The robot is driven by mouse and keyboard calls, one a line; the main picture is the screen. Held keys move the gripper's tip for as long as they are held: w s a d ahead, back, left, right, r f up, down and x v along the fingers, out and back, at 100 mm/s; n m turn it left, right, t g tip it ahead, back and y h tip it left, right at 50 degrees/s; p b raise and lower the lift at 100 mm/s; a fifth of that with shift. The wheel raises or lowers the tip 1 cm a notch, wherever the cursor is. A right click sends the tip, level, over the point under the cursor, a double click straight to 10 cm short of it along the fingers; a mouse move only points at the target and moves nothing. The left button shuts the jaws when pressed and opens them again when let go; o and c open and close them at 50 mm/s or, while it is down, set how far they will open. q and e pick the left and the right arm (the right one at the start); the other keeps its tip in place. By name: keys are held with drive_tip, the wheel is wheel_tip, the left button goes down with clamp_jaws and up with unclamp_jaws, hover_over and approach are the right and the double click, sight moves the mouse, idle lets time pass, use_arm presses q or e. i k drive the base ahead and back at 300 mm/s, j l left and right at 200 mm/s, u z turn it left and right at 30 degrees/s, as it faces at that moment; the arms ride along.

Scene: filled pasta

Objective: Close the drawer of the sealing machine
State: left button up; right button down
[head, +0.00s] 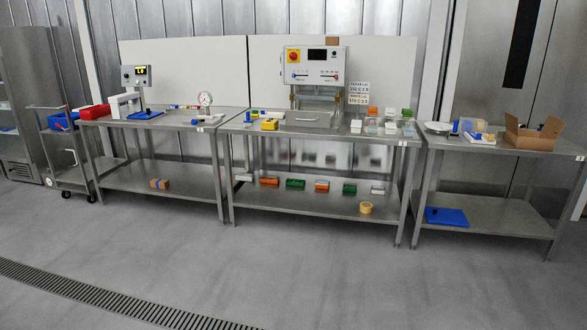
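The sealing machine (311,65) stands at the back of the middle steel table, with a pale control panel, a red knob on a yellow plate and a dark display. A flat metal drawer (308,119) shows at table height below the panel and seems to stick out toward the front. At this distance I cannot tell exactly how far it is out. Neither of my grippers is in view.
The middle table (340,133) holds a yellow box (270,124) and small coloured trays. Steel tables stand left (160,122) and right, the right one bearing a cardboard box (532,132). A cart (62,143) is far left. The grey floor (250,270) in front is clear, with a drain grate (110,300).

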sight(309, 116)
drive_tip(key=i+l, duration=0.1)
drive_tip(key=i, duration=2.9)
drive_tip(key=i+u, duration=0.25)
drive_tip(key=i, duration=0.3)
drive_tip(key=i+l+u, duration=0.15)
drive_tip(key=i+u, duration=0.15)
drive_tip(key=i, duration=0.2)
